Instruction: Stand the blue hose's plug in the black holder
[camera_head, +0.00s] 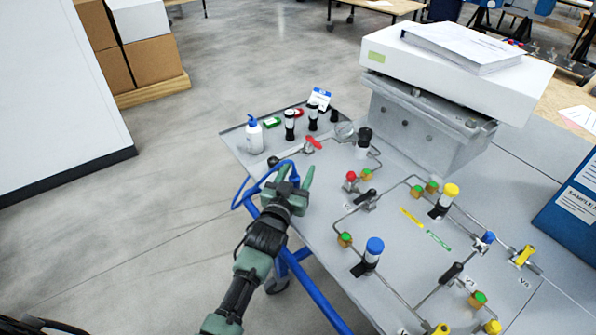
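My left gripper (296,174) is over the left edge of the grey table. I cannot make out the hose's plug for certain. A small black piece (272,161) sits at the table edge just beyond the gripper; I cannot tell if it is the holder or the plug. My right gripper is not in view.
A white bottle (254,135) and several black-topped containers (290,125) stand at the table's far left corner. A red-handled valve (312,143) is close beyond the gripper. Pipes with a blue-capped valve (372,252) lie to the right.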

